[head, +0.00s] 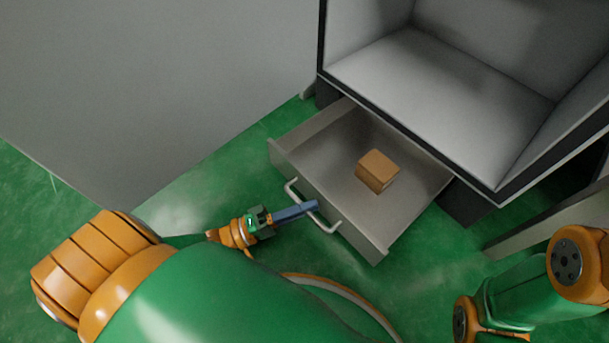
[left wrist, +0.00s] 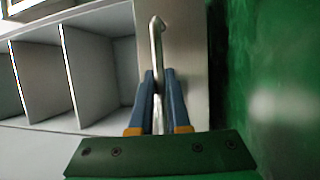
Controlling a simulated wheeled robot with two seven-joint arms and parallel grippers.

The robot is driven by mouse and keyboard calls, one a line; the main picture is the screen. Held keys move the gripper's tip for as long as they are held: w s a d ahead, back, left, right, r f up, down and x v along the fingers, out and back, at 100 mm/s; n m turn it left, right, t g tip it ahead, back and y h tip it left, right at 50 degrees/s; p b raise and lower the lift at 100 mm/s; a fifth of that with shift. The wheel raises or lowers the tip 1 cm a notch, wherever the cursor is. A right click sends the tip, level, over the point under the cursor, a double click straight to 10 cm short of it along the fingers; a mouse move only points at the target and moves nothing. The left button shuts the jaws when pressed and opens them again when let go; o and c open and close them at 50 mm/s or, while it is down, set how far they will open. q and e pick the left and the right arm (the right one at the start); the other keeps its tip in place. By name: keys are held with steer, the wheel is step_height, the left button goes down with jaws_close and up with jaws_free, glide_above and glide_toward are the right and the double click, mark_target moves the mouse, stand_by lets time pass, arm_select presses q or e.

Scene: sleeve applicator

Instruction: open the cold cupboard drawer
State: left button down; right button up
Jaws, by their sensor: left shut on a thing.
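The cold cupboard drawer (head: 405,200) is pulled out from under the cupboard in the head view, and its inside shows. A metal bar handle (head: 330,226) is on its front panel. My left gripper (head: 312,207) is shut on this handle. In the left wrist view the handle (left wrist: 157,50) runs between the two blue fingers (left wrist: 158,85) of my left gripper. A brown box (head: 377,170) sits inside the drawer. My right arm shows at the lower right of the head view, but its gripper is not seen.
The cupboard (head: 440,75) above the drawer is open and its visible inside is empty. A large grey panel (head: 150,80) stands at the left.

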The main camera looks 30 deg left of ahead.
stand_by(0.3)
arm_select(q)
steer(key=c, duration=1.2)
jaws_free()
steer(key=shift+o, duration=0.2)
steer(key=shift+s+a, duration=0.1)
steer(key=v, duration=0.6)
steer(key=shift+f, duration=0.15)
steer(key=shift+s+a, duration=0.35)
